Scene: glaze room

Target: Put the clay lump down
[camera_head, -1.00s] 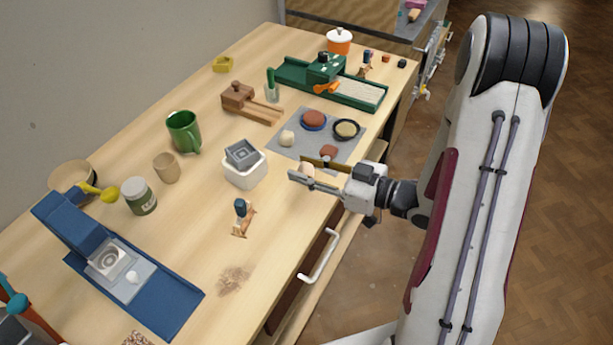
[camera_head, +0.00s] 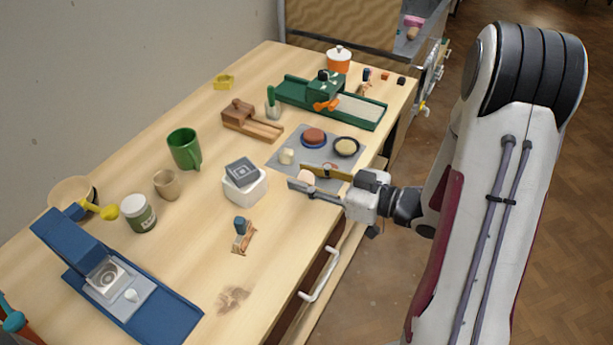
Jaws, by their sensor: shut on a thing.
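A pale peach clay lump (camera_head: 305,177) sits between the fingers of my gripper (camera_head: 304,177), which is shut on it. I cannot tell how high the lump is above the table. A cream lump (camera_head: 286,156) rests on the mat's left part. A small reddish lump (camera_head: 330,167) shows partly behind my far finger.
The grey mat (camera_head: 291,142) also bears a red-brown disc (camera_head: 314,135) on a blue plate and a beige disc (camera_head: 345,146) on a dark dish. A white box (camera_head: 245,190) with a grey block stands left of my gripper. Bare tabletop (camera_head: 285,225) lies below it.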

